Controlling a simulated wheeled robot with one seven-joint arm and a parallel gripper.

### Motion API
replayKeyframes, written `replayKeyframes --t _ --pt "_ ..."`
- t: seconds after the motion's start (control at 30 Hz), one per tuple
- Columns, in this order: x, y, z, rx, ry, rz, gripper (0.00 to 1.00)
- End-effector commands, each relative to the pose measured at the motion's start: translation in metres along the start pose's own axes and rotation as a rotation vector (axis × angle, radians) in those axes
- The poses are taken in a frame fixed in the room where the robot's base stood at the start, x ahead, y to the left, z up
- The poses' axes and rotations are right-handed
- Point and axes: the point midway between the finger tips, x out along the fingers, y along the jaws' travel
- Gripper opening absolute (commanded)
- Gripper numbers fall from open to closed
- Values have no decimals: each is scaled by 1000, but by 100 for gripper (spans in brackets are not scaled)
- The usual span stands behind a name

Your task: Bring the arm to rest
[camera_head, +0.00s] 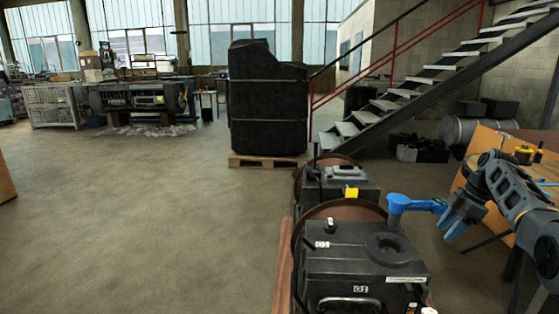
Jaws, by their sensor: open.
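My arm (516,192) reaches in from the right edge, bent, with its end hanging low. My gripper (453,229) has blue fingers that point down and left, and it is open with nothing seen between the fingers. It is to the right of the near dark engine block (364,250) marked G1. A blue handle-shaped piece (402,204) stands over the right rear of that block, just left of my gripper. I cannot tell whether it touches the gripper.
A second dark block (338,188) with a yellow piece (351,192) stands behind the first. A wooden board or table (478,145) is behind my arm. A wrapped machine (268,100) sits on a pallet (265,161) before the stairs (420,85). The floor at left is clear.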

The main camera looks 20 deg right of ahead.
Motion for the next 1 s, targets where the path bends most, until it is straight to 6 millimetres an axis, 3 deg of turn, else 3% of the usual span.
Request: replayKeyframes --t 0.27,0.4,0.6,0.8,1.0 --pt "136 -30 -25 105 -28 95 47" --pt "206 -60 -41 175 -33 169 47" --pt "287 -118 -63 269 -23 275 47" --pt "344 -189 -80 358 12 380 47" --pt "375 -268 -93 441 69 481 47"
